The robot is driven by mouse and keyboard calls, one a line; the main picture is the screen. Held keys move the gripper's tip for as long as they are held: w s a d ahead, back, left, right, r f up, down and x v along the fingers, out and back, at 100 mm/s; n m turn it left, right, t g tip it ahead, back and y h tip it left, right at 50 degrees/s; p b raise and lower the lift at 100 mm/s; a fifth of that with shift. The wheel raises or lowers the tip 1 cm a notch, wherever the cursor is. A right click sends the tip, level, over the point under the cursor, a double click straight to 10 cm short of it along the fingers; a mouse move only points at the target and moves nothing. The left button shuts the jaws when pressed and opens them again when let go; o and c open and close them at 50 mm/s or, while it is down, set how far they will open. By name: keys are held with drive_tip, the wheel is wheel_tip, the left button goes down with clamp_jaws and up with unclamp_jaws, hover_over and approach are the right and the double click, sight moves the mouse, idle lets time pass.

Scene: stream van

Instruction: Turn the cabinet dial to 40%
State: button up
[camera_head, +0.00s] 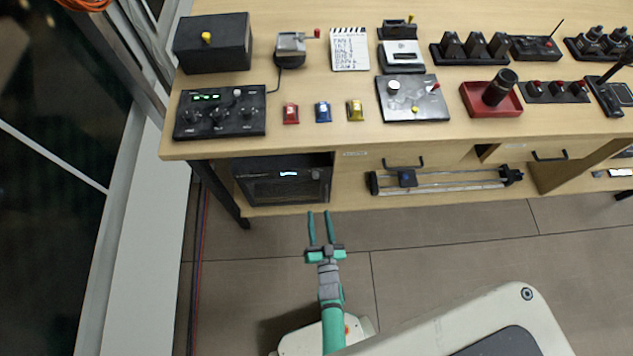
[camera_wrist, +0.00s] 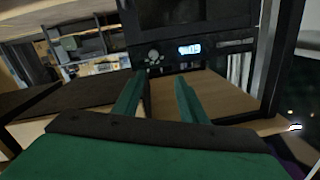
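The black cabinet (camera_head: 283,188) stands on the low shelf under the left part of the table. Its small lit display (camera_head: 289,173) is on the upper front; the digits are too small to read for sure. In the wrist view the cabinet front (camera_wrist: 220,18) shows the lit display (camera_wrist: 190,48) and a small round grey dial (camera_wrist: 153,55) beside it. The dial's pointer setting cannot be made out. My gripper (camera_head: 319,213) is in front of the cabinet, apart from it. Its two green fingers (camera_wrist: 158,80) are spread, with nothing between them.
A black table leg (camera_head: 221,192) stands left of the cabinet. A rail device (camera_head: 445,181) lies on the shelf to the right. The floor before the shelf is clear.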

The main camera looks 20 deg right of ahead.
sight(316, 175)
drive_tip(key=w+d+f+m, duration=0.1)
drive_tip(key=w+d, duration=0.3)
drive_tip(key=w, duration=1)
drive_tip(key=shift+d+f, duration=0.2)
drive_tip(key=shift+f, duration=0.15)
drive_tip(key=shift+w, duration=0.1)
clamp_jaws()
